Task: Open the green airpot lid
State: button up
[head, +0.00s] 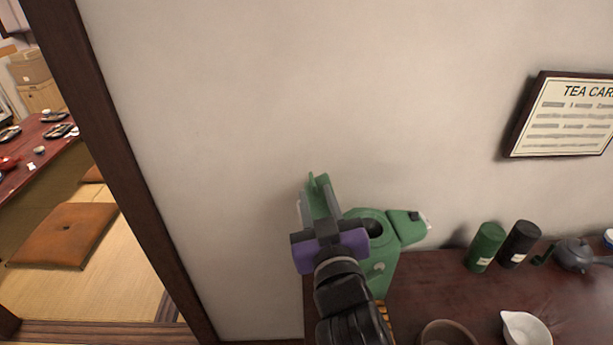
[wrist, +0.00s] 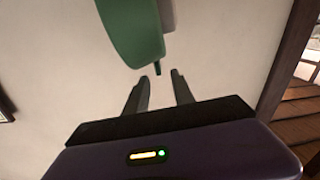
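The green airpot (head: 379,270) stands on the dark wooden counter near the wall, partly hidden behind my arm in the head view. A dark round opening shows in its top. Its green lid (head: 319,183) is raised, standing steeply up to the left of that opening; its hinge is hidden by my gripper. My gripper (head: 318,205) is at the lid, in front of it. In the wrist view the lid (wrist: 134,35) is just beyond the fingertips (wrist: 159,74), which are apart with nothing clasped between them. I cannot tell whether a finger touches the lid.
A green canister (head: 485,247), a black canister (head: 519,243) and a dark teapot (head: 575,255) stand right of the airpot. A brown bowl (head: 447,334) and a white bowl (head: 525,328) are in front. The wall is close behind; a dark post (head: 125,170) is left.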

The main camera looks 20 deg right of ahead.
aim_at(314, 187)
jog(key=p+x, duration=0.1)
jog(key=x, duration=0.5)
jog(key=shift+w, duration=0.1)
grip_shut()
dwell(1.3)
